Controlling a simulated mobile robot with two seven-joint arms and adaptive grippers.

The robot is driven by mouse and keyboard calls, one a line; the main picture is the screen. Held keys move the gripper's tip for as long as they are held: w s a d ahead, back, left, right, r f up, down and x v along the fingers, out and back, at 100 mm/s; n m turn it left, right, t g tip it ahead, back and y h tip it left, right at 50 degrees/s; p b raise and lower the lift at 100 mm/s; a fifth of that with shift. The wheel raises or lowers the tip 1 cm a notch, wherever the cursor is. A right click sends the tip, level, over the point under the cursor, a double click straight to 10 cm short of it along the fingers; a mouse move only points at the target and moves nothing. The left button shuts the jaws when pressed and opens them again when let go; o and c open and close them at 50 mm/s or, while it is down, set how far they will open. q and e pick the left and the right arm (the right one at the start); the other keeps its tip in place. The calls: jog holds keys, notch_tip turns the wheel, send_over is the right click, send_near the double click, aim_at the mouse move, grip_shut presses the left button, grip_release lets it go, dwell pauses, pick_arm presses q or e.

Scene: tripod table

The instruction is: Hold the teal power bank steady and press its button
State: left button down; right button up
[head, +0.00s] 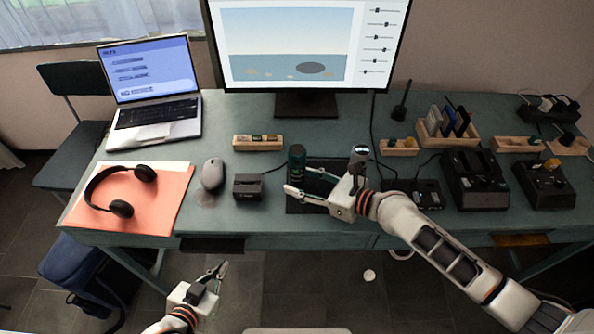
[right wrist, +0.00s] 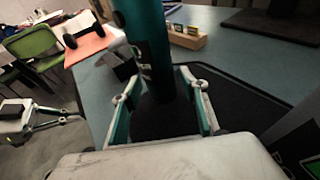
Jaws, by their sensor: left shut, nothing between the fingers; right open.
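The teal power bank (head: 297,162) is a dark teal cylinder standing upright on a black mat (head: 300,208) near the table's front edge. It also shows in the right wrist view (right wrist: 152,45), its top cut off there. Its button cannot be made out. My right gripper (head: 299,181) is open at the power bank. In the right wrist view its fingers (right wrist: 158,90) lie on either side of the lower body; I cannot tell whether they touch it. My left gripper (head: 221,270) is shut and empty, below and in front of the table edge.
A small dark box (head: 248,187) and a grey mouse (head: 213,174) stand left of the power bank. A wooden holder (head: 257,143) lies behind it. Headphones (head: 121,209) rest on an orange folder at left. Black devices (head: 474,179) crowd the table at right.

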jog(key=shift+w+a+f, duration=0.1)
jog(key=shift+w+a, duration=0.1)
jog(key=shift+a, duration=0.05)
jog(key=shift+c, duration=0.4)
jog(key=c, duration=0.7)
jog(key=shift+o, duration=0.2)
dwell(0.4)
